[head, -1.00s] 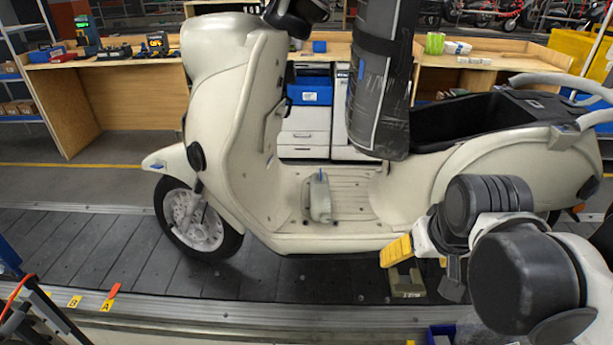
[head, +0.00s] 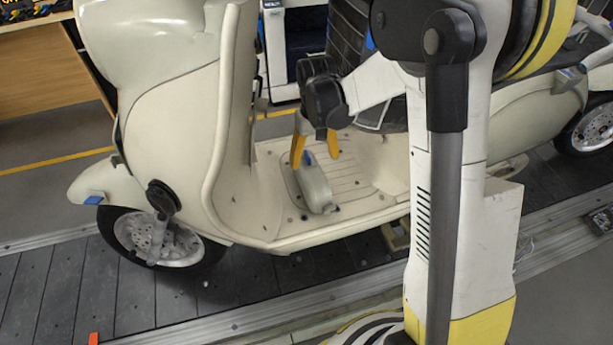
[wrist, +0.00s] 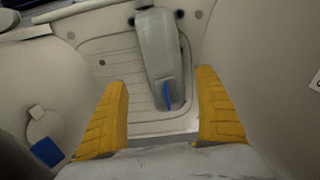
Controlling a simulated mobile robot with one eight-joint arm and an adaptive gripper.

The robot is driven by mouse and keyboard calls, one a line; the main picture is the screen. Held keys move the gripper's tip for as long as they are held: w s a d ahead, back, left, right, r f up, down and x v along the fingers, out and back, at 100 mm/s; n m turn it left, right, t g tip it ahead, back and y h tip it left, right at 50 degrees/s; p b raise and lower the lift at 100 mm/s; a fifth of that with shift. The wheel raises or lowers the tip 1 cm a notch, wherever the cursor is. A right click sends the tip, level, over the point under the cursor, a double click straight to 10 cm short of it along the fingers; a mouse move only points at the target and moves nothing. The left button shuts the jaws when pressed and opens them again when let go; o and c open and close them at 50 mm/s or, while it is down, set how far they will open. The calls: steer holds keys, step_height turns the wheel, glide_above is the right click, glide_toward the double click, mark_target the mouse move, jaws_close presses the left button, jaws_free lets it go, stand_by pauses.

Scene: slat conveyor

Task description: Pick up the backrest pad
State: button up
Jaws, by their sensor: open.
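The backrest pad appears to be the long grey-green piece (head: 314,186) with a blue tab, lying on the scooter's ribbed footboard. It also shows in the wrist view (wrist: 158,45), where its blue-tabbed end points toward my gripper. My gripper (head: 315,150) is open, with its yellow fingers just above the pad's far end in the head view. In the wrist view the two fingers of my gripper (wrist: 161,80) stand on either side of the pad's line, with clear gaps. Nothing is held. Whether the fingers reach down to the pad's height I cannot tell.
The cream scooter (head: 165,95) stands on the dark slat conveyor (head: 120,295). Its front leg shield (head: 230,110) rises close left of my gripper, and the seat body lies to the right. A wooden workbench (head: 50,65) is behind. The footboard around the pad is bare.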

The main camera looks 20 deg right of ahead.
mark_target(311, 171)
steer(key=f+b, duration=0.1)
steer(key=f, duration=0.1)
steer(key=f+b, duration=0.1)
steer(key=f, duration=0.2)
steer(key=f+b, duration=0.1)
steer(key=f, duration=0.2)
steer(key=shift+w+a+f, duration=0.1)
steer(key=shift+w+a, duration=0.15)
steer(key=shift+a, duration=0.05)
steer(key=c, duration=1.5)
